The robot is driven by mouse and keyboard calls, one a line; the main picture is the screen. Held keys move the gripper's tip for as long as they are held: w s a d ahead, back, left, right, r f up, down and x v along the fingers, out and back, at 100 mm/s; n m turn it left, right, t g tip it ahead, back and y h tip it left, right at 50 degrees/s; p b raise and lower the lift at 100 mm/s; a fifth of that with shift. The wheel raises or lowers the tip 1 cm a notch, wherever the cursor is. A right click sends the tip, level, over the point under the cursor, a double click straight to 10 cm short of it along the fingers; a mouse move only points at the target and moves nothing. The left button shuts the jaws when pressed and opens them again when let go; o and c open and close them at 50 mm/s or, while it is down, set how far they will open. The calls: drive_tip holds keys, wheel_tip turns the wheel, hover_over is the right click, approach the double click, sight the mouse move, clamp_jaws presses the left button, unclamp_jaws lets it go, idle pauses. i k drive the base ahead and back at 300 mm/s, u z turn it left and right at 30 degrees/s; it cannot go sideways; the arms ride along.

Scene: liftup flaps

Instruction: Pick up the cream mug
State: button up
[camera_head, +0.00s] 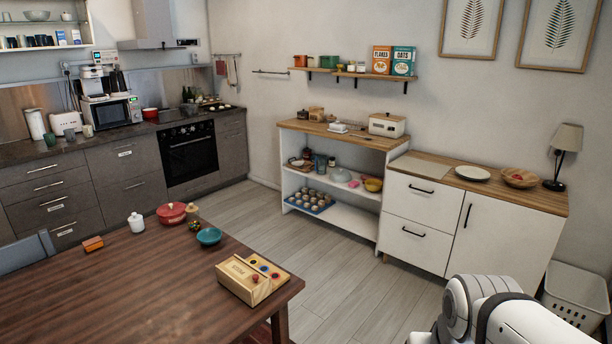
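A small cream mug (88,131) appears to stand on the dark kitchen counter at the far left, in front of the microwave's left side. It is small in the picture, and its handle cannot be made out. Two greenish mugs, one darker (50,139) and one greyer (70,135), stand to its left. White links of my arm show at the lower right. My gripper is out of view, far from the mug as far as the picture shows.
A brown table (150,285) fills the lower left, bearing a red pot (171,213), teal bowl (209,236), white jar (136,223) and wooden box (245,280). A blue-grey chair (28,252) stands left. Open floor (315,265) lies between table and white cabinets (420,225).

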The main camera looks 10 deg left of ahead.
sight(87, 129)
drive_tip(key=z, duration=0.05)
drive_tip(key=i, duration=4.1)
drive_tip(key=u, duration=2.45)
drive_tip(key=i, duration=4.65)
